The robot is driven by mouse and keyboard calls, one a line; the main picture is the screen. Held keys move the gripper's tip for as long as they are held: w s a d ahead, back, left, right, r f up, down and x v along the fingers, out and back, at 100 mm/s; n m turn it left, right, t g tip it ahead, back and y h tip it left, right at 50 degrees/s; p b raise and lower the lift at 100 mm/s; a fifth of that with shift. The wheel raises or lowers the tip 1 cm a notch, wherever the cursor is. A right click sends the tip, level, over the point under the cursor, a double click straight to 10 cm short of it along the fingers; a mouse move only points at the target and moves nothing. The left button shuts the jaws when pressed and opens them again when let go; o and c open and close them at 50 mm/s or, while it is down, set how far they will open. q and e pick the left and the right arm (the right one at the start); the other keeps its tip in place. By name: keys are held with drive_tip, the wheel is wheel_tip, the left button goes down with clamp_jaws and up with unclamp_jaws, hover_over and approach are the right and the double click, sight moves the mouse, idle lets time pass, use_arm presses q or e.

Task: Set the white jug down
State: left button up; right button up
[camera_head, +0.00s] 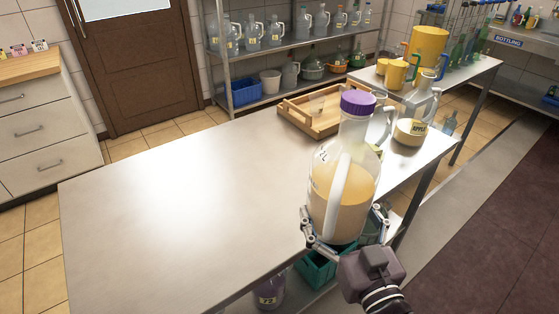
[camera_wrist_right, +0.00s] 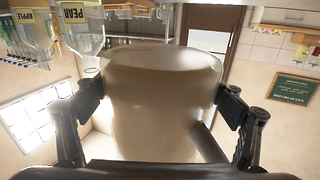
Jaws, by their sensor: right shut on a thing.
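The white jug (camera_head: 343,190) is a large translucent bottle with a purple cap, a white handle and pale beige liquid. It is upright in the head view, in front of the table's near right edge. My right gripper (camera_head: 343,213) is shut on it low down, one finger on each side. In the right wrist view the jug (camera_wrist_right: 160,95) fills the middle between the fingers. The steel table (camera_head: 150,210) is behind and left of it. I cannot tell whether the jug's base is over the tabletop. My left gripper is not in view.
A wooden tray (camera_head: 322,124) lies at the table's far edge. Another jug (camera_head: 412,128), marked apple, stands near the far right corner. The left and middle tabletop is clear. Under the table are a teal crate (camera_head: 316,270) and a purple-topped container (camera_head: 270,290).

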drive_tip(key=w+a+r+n+g+y+p, duration=0.1)
drive_tip(key=w+a+r+n+g+y, duration=0.2)
drive_tip(key=a, duration=0.4)
drive_tip(key=w+a+r+n+g+y+p, duration=0.1)
drive_tip(key=w+a+r+n+y, duration=0.2)
drive_tip(key=a+y, duration=0.25)
drive_tip(key=r+n+g, duration=0.1)
drive_tip(key=r, duration=0.1)
hover_over(280, 215)
drive_tip(key=shift+y, duration=0.35)
wheel_tip(280, 215, down, 16)
drive_tip(key=shift+w+r, duration=0.1)
drive_tip(key=shift+f, duration=2.15)
drive_tip(key=o, duration=1.8)
drive_tip(key=shift+f, duration=0.3)
drive_tip(key=shift+o, duration=0.8)
drive_tip(key=shift+s, duration=0.2)
drive_tip(key=shift+r, duration=0.1)
